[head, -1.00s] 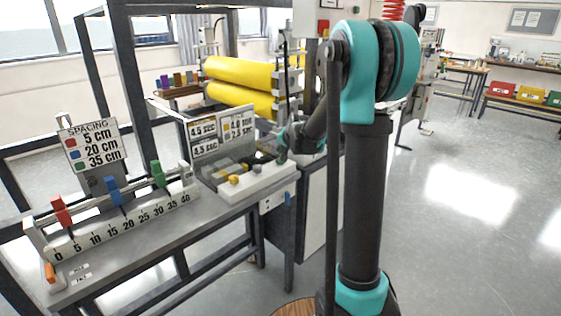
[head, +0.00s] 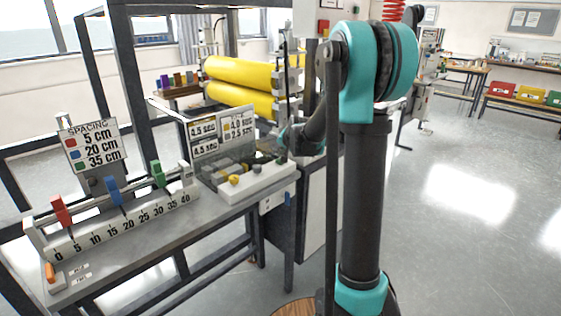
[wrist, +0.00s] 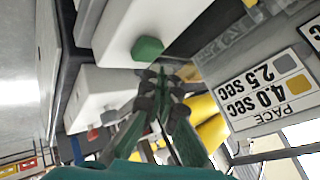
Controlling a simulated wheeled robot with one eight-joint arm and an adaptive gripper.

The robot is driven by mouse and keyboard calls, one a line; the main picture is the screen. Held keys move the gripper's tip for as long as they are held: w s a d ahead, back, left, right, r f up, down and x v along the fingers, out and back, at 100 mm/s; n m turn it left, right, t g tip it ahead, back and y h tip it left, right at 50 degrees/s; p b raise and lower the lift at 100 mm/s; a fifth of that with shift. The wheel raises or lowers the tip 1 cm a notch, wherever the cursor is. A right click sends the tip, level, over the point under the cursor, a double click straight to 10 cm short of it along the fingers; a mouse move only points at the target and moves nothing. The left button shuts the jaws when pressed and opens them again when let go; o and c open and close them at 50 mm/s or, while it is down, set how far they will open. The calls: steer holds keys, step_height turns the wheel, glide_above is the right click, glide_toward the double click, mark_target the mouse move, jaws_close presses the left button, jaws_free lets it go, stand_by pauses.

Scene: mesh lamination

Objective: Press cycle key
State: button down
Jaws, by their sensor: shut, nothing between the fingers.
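A white key box (head: 262,182) stands on the right end of the bench, with yellow and grey keys on top; I cannot read which key is the cycle key. A green key (wrist: 147,48) sits on a white housing (wrist: 150,22) in the wrist view. My gripper (wrist: 160,76) is shut and empty, its tips close to the green key; I cannot tell whether they touch it. In the head view my gripper (head: 284,150) is over the box's right end, and hides part of that end.
A pace sign (wrist: 265,92) stands close to the gripper, behind the keys. Yellow rollers (head: 240,72) are behind the panel. A spacing ruler (head: 125,225) with red, blue and green sliders lies on the left. Open floor (head: 470,220) is at the right.

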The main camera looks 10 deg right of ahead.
steer(key=shift+f, duration=0.2)
stand_by(0.5)
steer(key=shift+f, duration=0.2)
steer(key=shift+f, duration=0.55)
stand_by(0.8)
steer(key=shift+r, duration=0.95)
steer(key=shift+r, duration=2.5)
